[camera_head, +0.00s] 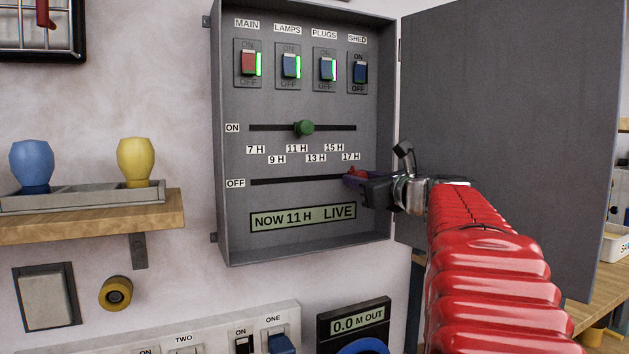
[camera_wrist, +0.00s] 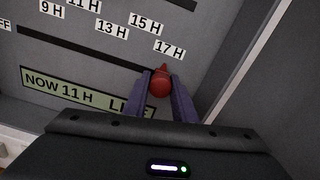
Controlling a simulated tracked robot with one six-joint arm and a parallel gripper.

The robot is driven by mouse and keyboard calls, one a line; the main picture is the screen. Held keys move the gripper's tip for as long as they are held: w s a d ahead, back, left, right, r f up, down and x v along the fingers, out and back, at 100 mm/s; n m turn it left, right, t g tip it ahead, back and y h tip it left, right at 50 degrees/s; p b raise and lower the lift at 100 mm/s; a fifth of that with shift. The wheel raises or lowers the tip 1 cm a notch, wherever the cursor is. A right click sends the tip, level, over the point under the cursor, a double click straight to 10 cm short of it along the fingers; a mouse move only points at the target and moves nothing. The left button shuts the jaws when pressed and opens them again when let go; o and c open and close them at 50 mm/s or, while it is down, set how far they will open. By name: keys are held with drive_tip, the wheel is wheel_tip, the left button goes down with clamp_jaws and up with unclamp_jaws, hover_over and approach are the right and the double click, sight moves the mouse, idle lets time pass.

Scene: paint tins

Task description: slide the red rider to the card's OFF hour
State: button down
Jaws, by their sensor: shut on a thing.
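The red rider (camera_head: 355,172) sits at the right end of the OFF slot (camera_head: 290,181), below the 17 H label. My gripper (camera_head: 354,178) reaches in from the right and is shut on it. In the wrist view the red rider (camera_wrist: 160,84) is between the two purple fingers of my gripper (camera_wrist: 161,92), just below the 17 H label (camera_wrist: 170,49). The green rider (camera_head: 304,128) stands on the ON slot (camera_head: 270,128) near the 11 H label. No card with an OFF hour can be made out in either view.
The grey box door (camera_head: 510,120) stands open at the right, behind my arm. A display (camera_head: 303,218) below the slots reads NOW 11 H LIVE. MAIN, LAMPS and PLUGS show green lights; SHED (camera_head: 360,73) shows none. A shelf (camera_head: 90,220) holds blue and yellow objects.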

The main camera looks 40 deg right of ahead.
drive_tip(key=shift+d, duration=0.2)
drive_tip(key=c, duration=1.5)
unclamp_jaws()
drive_tip(key=shift+o, duration=0.2)
drive_tip(key=shift+s+a, duration=0.1)
drive_tip(key=shift+s, duration=0.05)
drive_tip(key=v, duration=1.3)
drive_tip(key=shift+s, duration=0.3)
drive_tip(key=shift+a, duration=0.15)
